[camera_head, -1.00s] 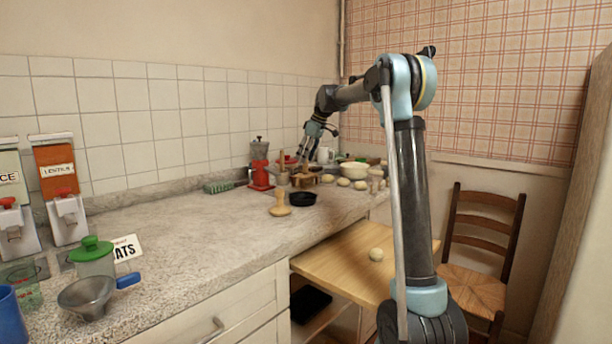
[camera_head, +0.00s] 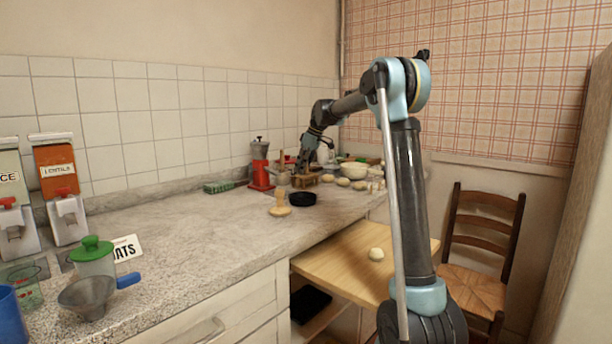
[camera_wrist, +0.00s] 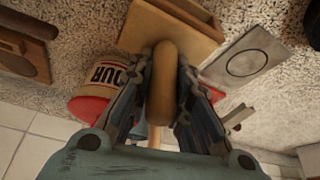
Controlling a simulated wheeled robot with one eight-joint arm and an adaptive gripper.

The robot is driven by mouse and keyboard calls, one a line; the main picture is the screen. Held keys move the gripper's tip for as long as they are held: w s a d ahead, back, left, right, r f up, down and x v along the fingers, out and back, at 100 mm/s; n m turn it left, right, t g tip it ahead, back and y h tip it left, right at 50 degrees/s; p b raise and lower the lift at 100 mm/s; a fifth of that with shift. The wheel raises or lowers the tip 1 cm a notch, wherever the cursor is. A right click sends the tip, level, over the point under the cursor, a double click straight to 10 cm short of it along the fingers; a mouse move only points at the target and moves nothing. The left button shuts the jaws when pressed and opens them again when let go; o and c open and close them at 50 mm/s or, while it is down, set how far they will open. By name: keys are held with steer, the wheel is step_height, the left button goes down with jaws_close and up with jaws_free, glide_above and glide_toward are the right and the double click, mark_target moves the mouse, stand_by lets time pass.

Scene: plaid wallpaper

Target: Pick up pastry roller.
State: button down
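The pastry roller (camera_wrist: 164,85) is a pale brown wooden cylinder with a rounded end and a thinner stem, in the middle of the wrist view. My gripper (camera_wrist: 164,70) has one finger along each side of it, with no clear gap showing, and looks shut on it. In the head view my gripper (camera_head: 303,164) is low over the far end of the counter, among small wooden things. The roller cannot be made out clearly there. Its far end lies over or against a wooden box (camera_wrist: 205,20) in the wrist view.
A flour tin (camera_wrist: 90,104) is close by my fingers. Dough balls and a pale bowl (camera_head: 354,170) lie to the right. The middle counter (camera_head: 195,225) is clear.

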steer(key=shift+r, duration=0.1)
step_height(320, 180, up, 10)
stand_by(0.7)
steer(key=c, duration=2.2)
jaws_free()
steer(key=shift+c, duration=0.2)
steer(key=shift+s, duration=0.1)
jaws_close()
